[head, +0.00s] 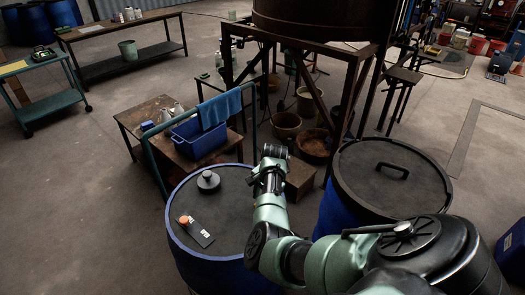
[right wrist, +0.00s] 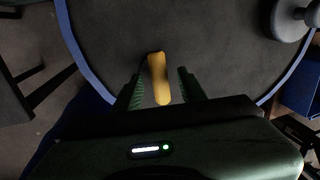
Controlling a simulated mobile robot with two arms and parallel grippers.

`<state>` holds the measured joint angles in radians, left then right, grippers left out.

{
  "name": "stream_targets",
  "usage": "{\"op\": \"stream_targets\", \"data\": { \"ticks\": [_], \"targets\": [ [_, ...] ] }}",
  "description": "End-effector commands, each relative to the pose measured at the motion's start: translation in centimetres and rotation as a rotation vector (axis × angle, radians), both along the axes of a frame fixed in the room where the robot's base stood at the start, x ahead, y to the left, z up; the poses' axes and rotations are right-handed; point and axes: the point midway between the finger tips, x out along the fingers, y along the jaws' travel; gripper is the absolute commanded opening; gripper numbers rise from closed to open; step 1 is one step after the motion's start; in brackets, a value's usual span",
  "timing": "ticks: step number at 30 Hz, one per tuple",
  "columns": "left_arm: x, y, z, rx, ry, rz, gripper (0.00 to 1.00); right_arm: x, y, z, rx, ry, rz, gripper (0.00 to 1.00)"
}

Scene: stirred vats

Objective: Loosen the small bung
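A small orange cap (head: 185,219) sits on the dark lid of the blue drum (head: 178,242), beside a dark tag with white marks (head: 203,234); it may be the small bung. A larger grey knob-like bung (head: 208,181) stands near the far rim and shows in the right wrist view (right wrist: 290,20). My right gripper (right wrist: 160,88) is open, its fingers on either side of a yellow elongated piece (right wrist: 158,78), with visible gaps. I cannot tell what the piece is or whether it rests on the lid. My right arm covers the drum's right part in the head view. My left gripper is out of view.
A second blue drum with a black handled lid (head: 388,185) stands to the right. A blue crate (head: 199,141) and a blue cloth on a rail (head: 219,107) are behind the drum. A dark vat on a frame (head: 318,20) stands farther back.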

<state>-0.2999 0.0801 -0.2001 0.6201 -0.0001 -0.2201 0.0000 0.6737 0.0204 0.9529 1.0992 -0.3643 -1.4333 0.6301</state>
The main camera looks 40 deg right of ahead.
Motion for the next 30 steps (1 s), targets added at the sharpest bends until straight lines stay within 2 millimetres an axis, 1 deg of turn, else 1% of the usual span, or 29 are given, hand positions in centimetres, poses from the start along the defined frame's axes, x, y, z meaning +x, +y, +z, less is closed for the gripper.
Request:
{"op": "stream_targets", "data": {
  "ticks": [2, 5, 8, 12, 15, 18, 22, 30],
  "targets": [
    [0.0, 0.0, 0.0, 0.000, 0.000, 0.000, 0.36, 0.0, -0.1, 0.2, -0.001, -0.001, -0.001, 0.41],
    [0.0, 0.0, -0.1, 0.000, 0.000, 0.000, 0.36, -0.1, -0.1, 1.0, -0.003, -0.002, -0.002, 0.41],
    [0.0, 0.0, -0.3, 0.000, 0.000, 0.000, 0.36, -0.4, -0.1, 2.4, -0.003, -0.003, -0.002, 0.41],
    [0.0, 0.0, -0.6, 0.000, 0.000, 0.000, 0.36, -0.9, -0.2, 4.8, -0.003, -0.003, -0.002, 0.41],
    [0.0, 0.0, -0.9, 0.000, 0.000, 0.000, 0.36, -1.2, -0.2, 6.2, -0.002, -0.002, 0.000, 0.41],
    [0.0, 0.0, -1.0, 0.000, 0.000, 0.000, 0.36, -1.3, -0.1, 7.2, -0.001, -0.001, 0.001, 0.41],
    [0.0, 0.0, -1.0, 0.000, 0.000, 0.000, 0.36, -1.5, -0.1, 7.6, 0.001, 0.000, 0.001, 0.41],
    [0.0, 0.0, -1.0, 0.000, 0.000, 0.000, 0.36, -1.5, -0.1, 7.7, 0.001, 0.000, 0.001, 0.41]
  ]
}}
